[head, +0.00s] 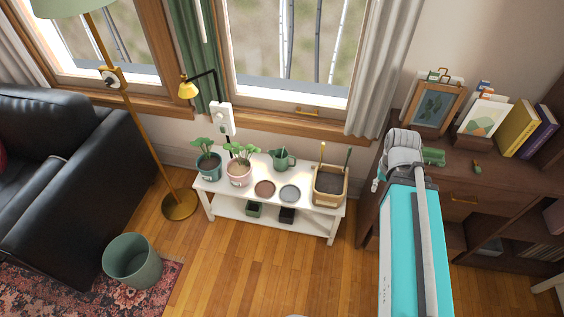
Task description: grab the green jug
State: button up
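The green jug (281,159) stands upright at the back of a low white bench (213,190), under the window. Its spout and handle show at its sides, and nothing covers it. It is behind two round saucers and to the right of the potted plants. My arm rises at the right of the view, well to the right of the jug and apart from it. The fingers of my gripper do not show.
Potted plants (239,172), saucers (264,188) and a wooden planter box (329,187) share the bench. A floor lamp (179,204), green bin (132,262) and black sofa (70,170) are left. A dark cabinet (470,178) is right. Wood floor before the bench is clear.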

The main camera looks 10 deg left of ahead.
aim_at(280, 164)
jog(key=u, duration=0.75)
jog(key=i, duration=0.65)
jog(key=z, duration=0.65)
